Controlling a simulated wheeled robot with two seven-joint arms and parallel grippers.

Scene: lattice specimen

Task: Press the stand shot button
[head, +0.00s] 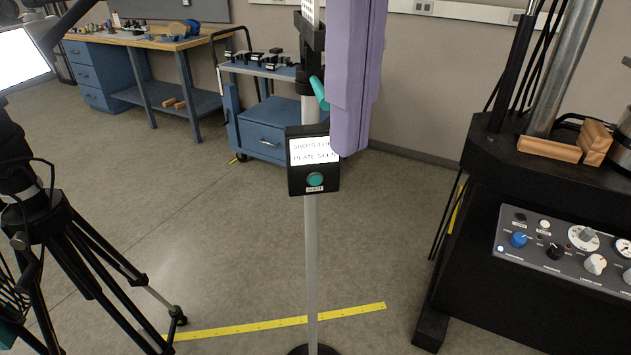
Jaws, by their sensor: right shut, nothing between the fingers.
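The stand shot button (315,180) is a round teal button on the lower front of a black box (296,184), with a small label under it. The box is mounted on an upright grey pole (311,250). Above the button a white display (308,151) shows two lines of text, its right end covered by my right gripper. My right gripper (349,146) is purple, hangs down from the top edge and is shut and empty. Its tip shows just above and right of the button, apart from it in the picture. My left gripper is out of view.
A black tripod (62,225) stands at the left. A black machine with a knob panel (560,252) stands at the right. A blue cart (266,130) and a workbench (150,43) are behind.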

